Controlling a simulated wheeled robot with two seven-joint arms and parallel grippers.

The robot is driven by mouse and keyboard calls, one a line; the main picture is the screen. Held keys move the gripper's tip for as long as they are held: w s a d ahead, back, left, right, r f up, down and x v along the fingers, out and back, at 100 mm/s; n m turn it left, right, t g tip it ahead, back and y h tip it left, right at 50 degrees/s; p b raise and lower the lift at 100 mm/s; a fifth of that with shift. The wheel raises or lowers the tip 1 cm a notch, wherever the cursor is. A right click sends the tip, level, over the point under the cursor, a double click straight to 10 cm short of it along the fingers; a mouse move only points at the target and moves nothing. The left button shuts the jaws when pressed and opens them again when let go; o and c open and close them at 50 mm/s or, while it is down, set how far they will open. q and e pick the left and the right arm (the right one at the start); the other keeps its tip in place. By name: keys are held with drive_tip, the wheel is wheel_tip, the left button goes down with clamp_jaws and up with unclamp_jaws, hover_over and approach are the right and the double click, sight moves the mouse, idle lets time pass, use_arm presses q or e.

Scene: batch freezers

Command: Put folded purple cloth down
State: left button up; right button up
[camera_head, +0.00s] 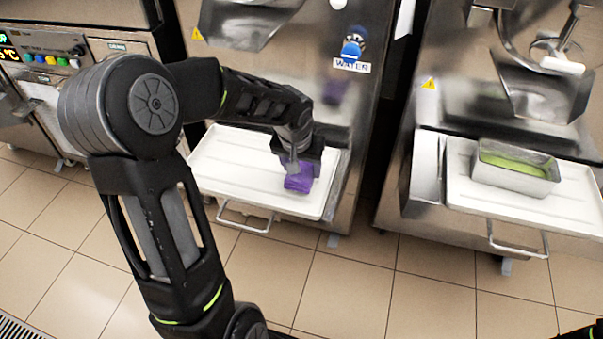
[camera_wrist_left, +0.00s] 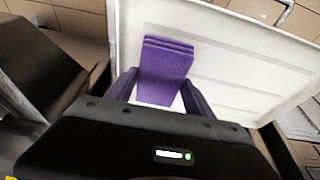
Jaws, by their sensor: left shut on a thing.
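The folded purple cloth (camera_head: 300,184) is at the white tray (camera_head: 225,172) of the middle machine, near the tray's right side. My left gripper (camera_head: 298,168) points down over it and is shut on the cloth. In the left wrist view the cloth (camera_wrist_left: 166,62) shows as a layered purple block between the two fingers, with the tray (camera_wrist_left: 240,60) behind it. I cannot tell whether the cloth touches the tray or hangs just above it. My right gripper is not in view.
The left part of the tray is bare. A steel machine front with a blue knob (camera_head: 351,50) and a WATER label rises behind it. A metal pan with green contents (camera_head: 515,166) stands on the right machine's white tray (camera_head: 570,210). Tiled floor lies in front.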

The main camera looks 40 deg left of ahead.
sight(301, 174)
use_arm(q)
drive_tip(key=shift+f, duration=1.35)
drive_tip(key=shift+b, duration=0.3)
drive_tip(key=shift+f, duration=0.2)
drive_tip(key=o, duration=1.5)
drive_tip(key=shift+r, duration=0.15)
drive_tip(key=shift+r, duration=0.2)
drive_tip(key=p+v, duration=0.2)
drive_tip(key=v, duration=0.9)
drive_tip(key=shift+s+r, duration=0.15)
drive_tip(key=shift+r, duration=0.25)
drive_tip(key=shift+f, duration=0.1)
